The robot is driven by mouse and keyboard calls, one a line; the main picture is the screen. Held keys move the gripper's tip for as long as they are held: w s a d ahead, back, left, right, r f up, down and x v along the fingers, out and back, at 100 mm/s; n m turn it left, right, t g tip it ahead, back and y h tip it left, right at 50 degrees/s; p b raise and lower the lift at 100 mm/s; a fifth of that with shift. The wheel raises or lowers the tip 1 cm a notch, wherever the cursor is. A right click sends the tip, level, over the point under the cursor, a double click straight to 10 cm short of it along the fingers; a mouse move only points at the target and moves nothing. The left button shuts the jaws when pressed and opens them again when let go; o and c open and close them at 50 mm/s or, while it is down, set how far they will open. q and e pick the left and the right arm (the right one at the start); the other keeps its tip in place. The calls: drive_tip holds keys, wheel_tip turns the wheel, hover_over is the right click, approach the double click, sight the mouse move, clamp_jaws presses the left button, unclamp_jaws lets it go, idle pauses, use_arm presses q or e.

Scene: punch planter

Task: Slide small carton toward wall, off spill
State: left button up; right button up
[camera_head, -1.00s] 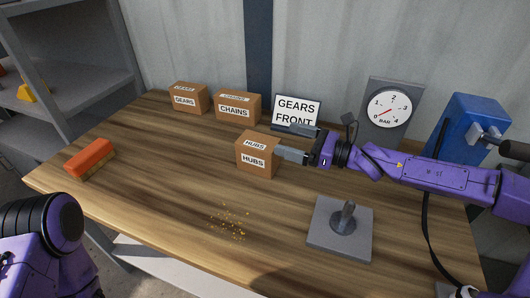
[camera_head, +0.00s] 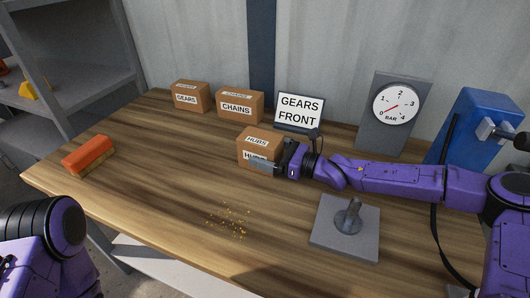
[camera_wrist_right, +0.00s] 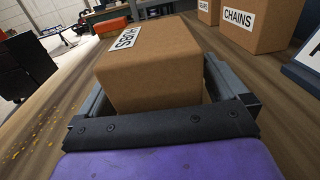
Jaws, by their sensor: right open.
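The small carton marked HUBS (camera_head: 256,139) stands upright on the wooden table, right of centre and in front of the sign. The spill of yellow bits (camera_head: 231,220) lies nearer the table's front edge, clear of the carton. My right gripper (camera_head: 262,158) is open around the carton, one finger along its front face; the other finger is hidden in the head view. In the right wrist view the carton (camera_wrist_right: 155,70) sits between the two fingers; I cannot tell whether they touch it. My left gripper is out of view.
The GEARS carton (camera_head: 191,96) and CHAINS carton (camera_head: 239,105) stand at the back by the wall (camera_head: 195,40). A GEARS FRONT sign (camera_head: 299,111), gauge (camera_head: 394,110), grey plate with a post (camera_head: 345,230) and orange brush (camera_head: 88,154) surround the work area.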

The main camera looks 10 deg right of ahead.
drive_tip(key=c, duration=1.4)
drive_tip(key=shift+w+d, duration=0.45)
drive_tip(key=shift+w, duration=0.2)
drive_tip(key=shift+w+d, duration=0.45)
drive_tip(key=shift+w, duration=0.15)
drive_tip(key=shift+w+d, duration=0.4)
drive_tip(key=shift+w, duration=0.2)
drive_tip(key=shift+w+d, duration=0.4)
drive_tip(key=shift+w, duration=0.2)
drive_tip(key=o, duration=1.4)
